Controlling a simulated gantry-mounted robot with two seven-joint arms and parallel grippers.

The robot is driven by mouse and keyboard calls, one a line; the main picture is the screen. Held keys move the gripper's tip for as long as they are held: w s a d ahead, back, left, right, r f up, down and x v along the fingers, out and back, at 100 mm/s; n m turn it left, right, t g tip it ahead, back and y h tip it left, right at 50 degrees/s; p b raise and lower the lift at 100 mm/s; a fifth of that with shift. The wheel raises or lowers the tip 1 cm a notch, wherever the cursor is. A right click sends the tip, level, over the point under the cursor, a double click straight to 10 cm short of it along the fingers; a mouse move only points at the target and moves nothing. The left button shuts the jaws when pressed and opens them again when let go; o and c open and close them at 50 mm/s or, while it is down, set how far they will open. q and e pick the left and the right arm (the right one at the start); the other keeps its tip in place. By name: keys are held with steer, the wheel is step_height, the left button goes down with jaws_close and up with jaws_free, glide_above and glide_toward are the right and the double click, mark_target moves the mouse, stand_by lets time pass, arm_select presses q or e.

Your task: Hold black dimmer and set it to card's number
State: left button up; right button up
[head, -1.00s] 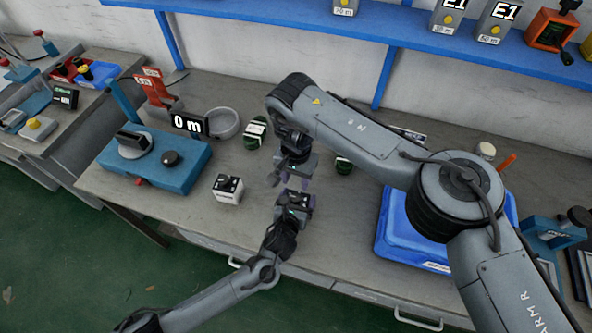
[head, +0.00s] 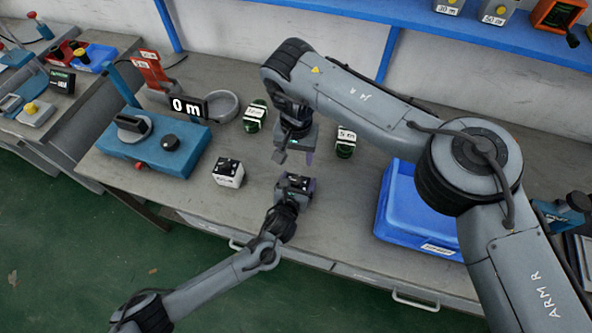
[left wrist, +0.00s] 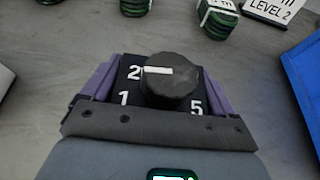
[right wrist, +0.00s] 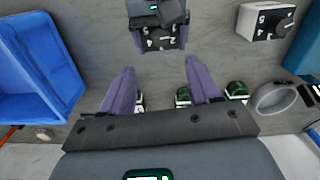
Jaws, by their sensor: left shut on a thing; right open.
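The black dimmer (left wrist: 133,88) is clamped in my left gripper (head: 297,184), raised above the bench. Its round dark knob (left wrist: 172,82) has a white pointer line pointing left, next to the printed 2; 1 and 5 are also readable. The card (left wrist: 272,10) reads "LEVEL 2" at the top right of the left wrist view; its top is cut off. My right gripper (head: 295,158) is open and empty, beyond the dimmer and apart from it. The right wrist view shows its spread fingers (right wrist: 160,88) with the dimmer (right wrist: 160,38) ahead.
A white dimmer (head: 228,172) stands left of my grippers. Green-black coils (head: 255,116) (head: 346,143) lie behind. A blue crate (head: 415,222) is on the right. A teal machine (head: 165,150) and grey dish (head: 222,105) are on the left.

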mark_target(296, 180)
steer(key=shift+n, duration=0.3)
step_height(296, 180, down, 12)
steer(key=shift+f, duration=0.1)
stand_by(0.3)
